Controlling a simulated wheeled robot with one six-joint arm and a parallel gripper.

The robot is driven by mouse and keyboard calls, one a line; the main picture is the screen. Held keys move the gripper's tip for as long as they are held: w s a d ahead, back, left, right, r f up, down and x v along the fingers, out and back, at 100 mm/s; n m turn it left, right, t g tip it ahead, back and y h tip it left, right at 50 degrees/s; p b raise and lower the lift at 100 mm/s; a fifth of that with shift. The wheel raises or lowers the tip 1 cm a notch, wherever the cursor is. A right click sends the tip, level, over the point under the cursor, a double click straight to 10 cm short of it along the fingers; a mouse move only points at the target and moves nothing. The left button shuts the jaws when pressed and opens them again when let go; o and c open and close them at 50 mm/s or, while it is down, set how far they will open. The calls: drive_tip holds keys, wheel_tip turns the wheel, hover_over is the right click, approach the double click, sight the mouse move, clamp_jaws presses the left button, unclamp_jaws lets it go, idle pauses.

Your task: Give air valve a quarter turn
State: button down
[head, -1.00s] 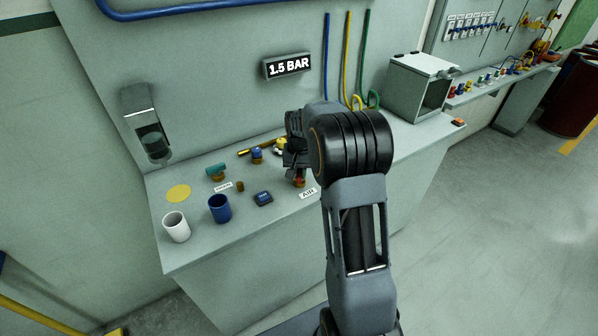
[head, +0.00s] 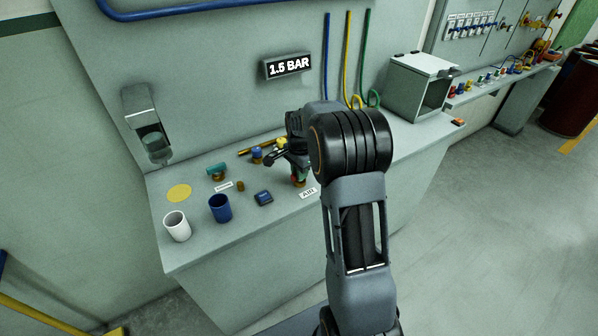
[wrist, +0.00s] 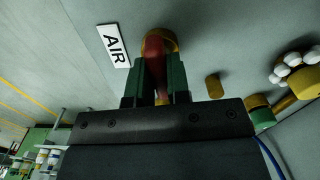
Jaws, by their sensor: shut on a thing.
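The air valve has a red handle (wrist: 154,52) on a round brass body (wrist: 174,42) in the wrist view. In the head view the valve (head: 299,184) stands near the bench's front edge, mostly hidden by my gripper. The white AIR label (head: 308,193) lies beside it and also shows in the wrist view (wrist: 113,46). My gripper (wrist: 160,78) has its green fingers on both sides of the red handle and is shut on it. In the head view my gripper (head: 298,175) is partly covered by my arm.
A display (head: 288,67) on the wall reads 1.5 BAR. Left on the bench (head: 185,250) are a blue cup (head: 220,208), a white cup (head: 176,226), a small dark device (head: 263,198) and a teal-handled valve (head: 217,171). An open grey box (head: 420,88) stands to the right.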

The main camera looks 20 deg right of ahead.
drive_tip(key=shift+m, duration=0.8)
drive_tip(key=c, duration=1.1)
unclamp_jaws()
drive_tip(key=shift+r, duration=0.1)
wheel_tip(320, 180, up, 14)
drive_tip(key=shift+f, duration=0.15)
